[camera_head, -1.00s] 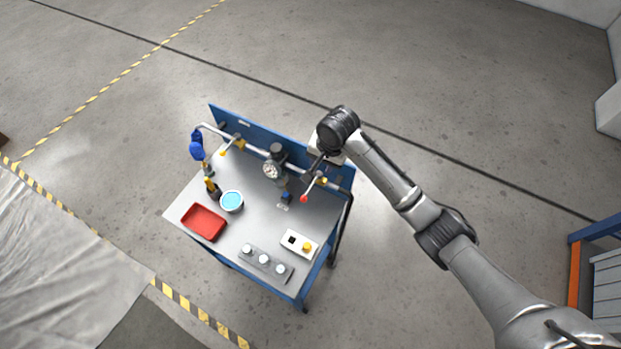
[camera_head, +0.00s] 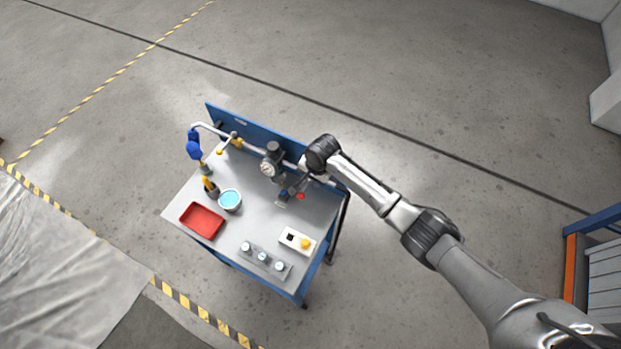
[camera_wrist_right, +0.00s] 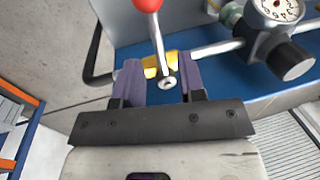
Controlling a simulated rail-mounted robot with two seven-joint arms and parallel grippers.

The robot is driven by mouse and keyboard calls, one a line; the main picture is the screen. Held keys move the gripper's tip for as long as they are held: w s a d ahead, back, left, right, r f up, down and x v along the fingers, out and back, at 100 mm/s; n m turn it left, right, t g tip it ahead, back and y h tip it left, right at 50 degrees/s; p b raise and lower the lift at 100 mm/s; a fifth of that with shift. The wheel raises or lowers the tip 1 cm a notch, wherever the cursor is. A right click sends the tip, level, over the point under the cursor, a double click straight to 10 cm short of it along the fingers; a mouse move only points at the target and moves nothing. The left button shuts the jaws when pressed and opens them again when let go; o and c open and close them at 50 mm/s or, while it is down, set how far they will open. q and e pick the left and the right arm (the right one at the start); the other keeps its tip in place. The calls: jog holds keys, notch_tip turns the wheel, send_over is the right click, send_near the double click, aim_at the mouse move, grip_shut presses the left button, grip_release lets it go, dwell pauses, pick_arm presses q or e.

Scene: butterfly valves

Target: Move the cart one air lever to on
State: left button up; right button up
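A lever with a red ball knob (camera_head: 300,196) is on the pipe along the back panel of the cart (camera_head: 262,222). In the right wrist view its red knob (camera_wrist_right: 147,4) is at the top edge, and its metal rod runs down to a yellow valve body (camera_wrist_right: 152,67). My right gripper (camera_wrist_right: 164,80) has its two purple fingers apart, one on each side of the lever's pivot end, with visible gaps. In the head view my wrist partly hides this valve. A second lever with a yellow knob (camera_head: 219,152) is further left on the pipe. My left gripper is out of view.
A round gauge (camera_head: 267,169) is left of the red lever. The cart top holds a red tray (camera_head: 202,221), a blue-filled cup (camera_head: 230,199), a white box with a yellow button (camera_head: 298,241) and a knob strip (camera_head: 264,259). Floor around the cart is mostly clear.

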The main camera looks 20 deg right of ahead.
jog(key=shift+w+a+f, duration=0.1)
jog(key=shift+w+f, duration=0.05)
jog(key=shift+f, duration=0.75)
grip_shut()
